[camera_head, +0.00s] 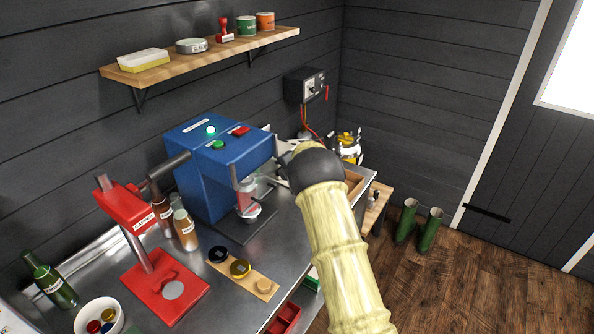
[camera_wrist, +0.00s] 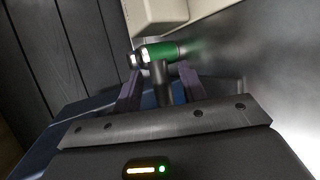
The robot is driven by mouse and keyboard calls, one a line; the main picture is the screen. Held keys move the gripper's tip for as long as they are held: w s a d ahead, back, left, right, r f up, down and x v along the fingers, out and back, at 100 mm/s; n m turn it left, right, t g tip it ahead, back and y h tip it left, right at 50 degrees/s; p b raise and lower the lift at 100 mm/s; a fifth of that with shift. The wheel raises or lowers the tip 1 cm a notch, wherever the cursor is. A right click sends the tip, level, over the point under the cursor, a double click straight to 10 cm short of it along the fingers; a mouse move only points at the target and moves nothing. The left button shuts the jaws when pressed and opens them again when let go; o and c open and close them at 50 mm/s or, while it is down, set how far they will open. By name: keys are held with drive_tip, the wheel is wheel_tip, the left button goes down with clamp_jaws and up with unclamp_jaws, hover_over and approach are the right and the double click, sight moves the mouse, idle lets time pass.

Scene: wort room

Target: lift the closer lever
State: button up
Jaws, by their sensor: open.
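In the wrist view, a lever-like bar with a green grip (camera_wrist: 160,52) and a pale metal end lies across the front of my gripper (camera_wrist: 161,78). A dark stem (camera_wrist: 160,85) runs from it down between the two jaws. The jaws are apart, one on each side of the stem; I cannot tell whether they touch it. In the head view, my arm reaches to the right side of the blue machine (camera_head: 205,180), and my dark wrist hides most of what is there. I cannot tell for certain that the green-gripped bar is the closer lever.
A red stand press (camera_head: 130,205) with a grey handle is at the left of the metal bench (camera_head: 225,290). Brown bottles (camera_head: 185,230), a green bottle (camera_head: 50,280) and a board of caps (camera_head: 262,284) are on the bench. A shelf (camera_head: 205,57) runs above.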

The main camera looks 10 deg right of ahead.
drive_tip(key=b+v, duration=0.4)
drive_tip(key=v, duration=1.2)
drive_tip(key=shift+s, duration=0.2)
drive_tip(key=c, duration=0.3)
drive_tip(key=shift+s+d+m, duration=0.1)
drive_tip(key=shift+s+m, duration=0.05)
drive_tip(key=shift+m, duration=0.15)
drive_tip(key=c, duration=0.4)
drive_tip(key=s+m+h, duration=0.1)
drive_tip(key=m, duration=0.1)
drive_tip(key=s+d+m, duration=0.1)
drive_tip(key=s+m, duration=0.1)
drive_tip(key=s+m+h, duration=0.1)
drive_tip(key=s+m, duration=0.1)
drive_tip(key=shift+d+r+m+h, duration=0.15)
drive_tip(key=shift+d+m+h, duration=0.15)
drive_tip(key=shift+d+m, duration=0.1)
clamp_jaws()
drive_tip(key=s+a+f+m+g, duration=0.1)
drive_tip(key=s+f+m+g, duration=0.1)
drive_tip(key=s+m, duration=0.3)
drive_tip(key=s+a+f+m+g, duration=0.2)
drive_tip(key=s+m, duration=0.4)
drive_tip(key=s, duration=0.8)
drive_tip(key=s+a+f+m+g+h, duration=0.1)
drive_tip(key=s+f+m+g, duration=0.2)
drive_tip(key=s+m, duration=0.3)
drive_tip(key=s+g, duration=0.1)
drive_tip(key=s, duration=0.3)
drive_tip(key=shift+a, duration=0.25)
